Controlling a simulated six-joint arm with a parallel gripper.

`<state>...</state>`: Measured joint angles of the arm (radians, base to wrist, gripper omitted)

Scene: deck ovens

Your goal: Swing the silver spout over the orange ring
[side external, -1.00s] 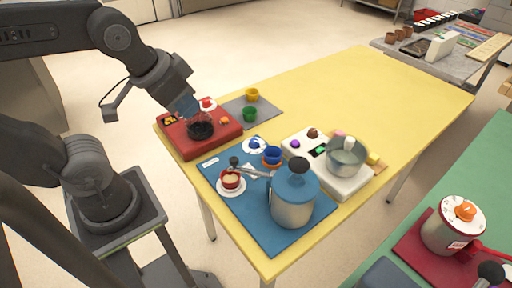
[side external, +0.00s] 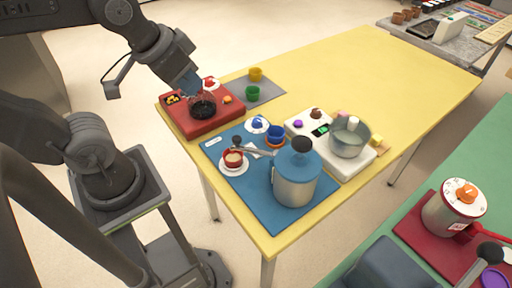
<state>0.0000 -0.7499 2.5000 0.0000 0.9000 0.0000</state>
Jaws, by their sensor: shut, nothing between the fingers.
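A silver dispenser with a blue lid and black knob (side external: 295,180) stands on a blue mat (side external: 250,190). Its silver spout (side external: 258,150) points left, with a black knob near its end, beside and above a red cup (side external: 233,158) on a white saucer. The orange ring (side external: 275,145) shows as a rim under a blue cup (side external: 275,133), behind the spout. My gripper (side external: 201,101) is shut and empty, low over the black round plate of a red appliance, apart from the spout. Its fingertips are hard to make out.
The red appliance (side external: 178,121) is at the table's left end. A grey mat (side external: 266,93) with yellow and green cups lies behind it. A white unit (side external: 358,166) carrying a grey pot (side external: 348,138) stands right of the dispenser. The yellow table's far right is clear.

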